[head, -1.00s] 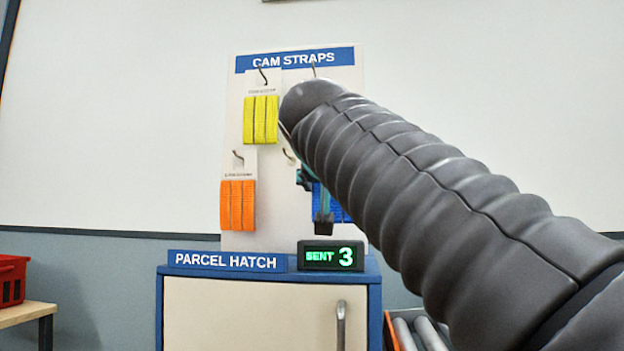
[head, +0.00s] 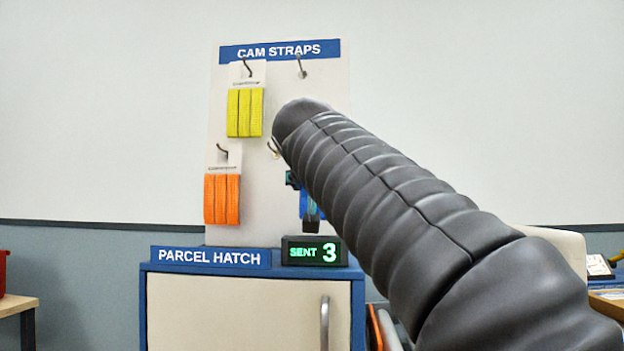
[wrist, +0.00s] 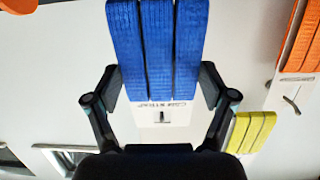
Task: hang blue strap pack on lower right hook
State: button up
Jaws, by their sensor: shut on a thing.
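The blue strap pack (wrist: 157,50) is between the fingers of my gripper (wrist: 160,88) in the wrist view, its white header card (wrist: 145,116) toward the palm. The fingers are shut on its two sides. A small dark mark shows on the card; I cannot tell if it is a hook through the slot. In the head view, my arm hides most of the pack, with a little blue (head: 305,203) beside my gripper (head: 302,206). The lower right hook (head: 272,149) shows just left of my arm, partly hidden.
The yellow pack (head: 245,113) hangs on the upper left hook and the orange pack (head: 222,199) on the lower left hook. The upper right hook (head: 300,67) is bare. Below the board stand the parcel hatch (head: 235,310) and a lit counter (head: 315,251).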

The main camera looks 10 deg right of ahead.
jog(key=shift+w+d, duration=0.25)
jog(key=shift+w, duration=0.45)
jog(key=shift+w+d+f, duration=0.2)
jog(key=shift+w+f, duration=0.3)
jog(key=shift+w, duration=0.05)
jog(key=shift+w, duration=0.1)
jog(key=o, duration=1)
jog(key=v, duration=1.2)
jog(key=shift+a, duration=0.1)
